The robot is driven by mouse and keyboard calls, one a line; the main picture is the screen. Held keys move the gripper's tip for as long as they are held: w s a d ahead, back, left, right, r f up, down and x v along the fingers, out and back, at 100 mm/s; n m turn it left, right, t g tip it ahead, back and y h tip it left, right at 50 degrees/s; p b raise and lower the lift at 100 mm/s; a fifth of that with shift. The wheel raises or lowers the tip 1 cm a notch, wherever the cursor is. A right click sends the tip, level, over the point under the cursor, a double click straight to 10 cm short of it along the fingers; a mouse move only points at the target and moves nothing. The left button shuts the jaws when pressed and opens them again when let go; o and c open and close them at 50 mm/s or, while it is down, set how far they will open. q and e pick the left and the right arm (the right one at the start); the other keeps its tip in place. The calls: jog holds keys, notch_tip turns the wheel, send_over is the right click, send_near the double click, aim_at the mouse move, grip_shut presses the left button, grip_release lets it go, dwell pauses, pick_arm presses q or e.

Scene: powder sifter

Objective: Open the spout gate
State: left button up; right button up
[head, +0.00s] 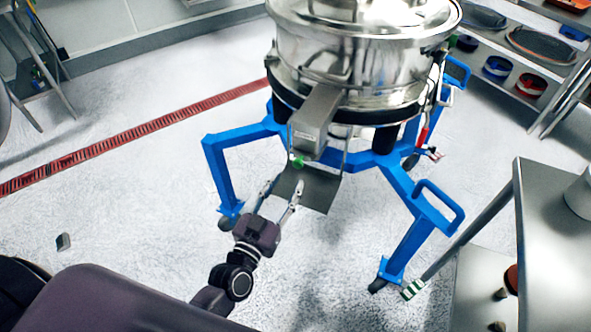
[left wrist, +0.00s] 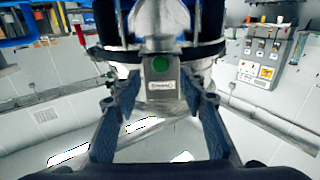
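The steel sifter (head: 350,60) stands in a blue frame. Its grey spout (head: 318,118) points toward me, with a green knob (head: 298,162) at its lower front end. In the left wrist view the green knob (left wrist: 160,64) sits on a metal face above a small label, centred between my fingers. The gate itself I cannot clearly tell from the spout. My left gripper (head: 282,189) is open and empty, its fingers spread, short of the knob and apparently not touching it. My right gripper is not in view.
Blue legs of the frame (head: 222,170) stand on both sides of the spout. A dark flat plate (head: 318,190) shows below the spout. A steel table (head: 555,215) stands at the right, and shelves (head: 545,70) with trays at the back right. Open floor lies to the left.

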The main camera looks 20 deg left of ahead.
aim_at(297, 166)
pick_arm(q)
jog(key=w, duration=0.3)
jog(key=shift+d, duration=0.1)
jog(key=shift+w+d+f, duration=0.1)
jog(key=shift+w, duration=1.05)
jog(key=shift+w+d, duration=0.1)
jog(key=shift+w, duration=0.55)
jog(key=c, duration=0.6)
grip_shut()
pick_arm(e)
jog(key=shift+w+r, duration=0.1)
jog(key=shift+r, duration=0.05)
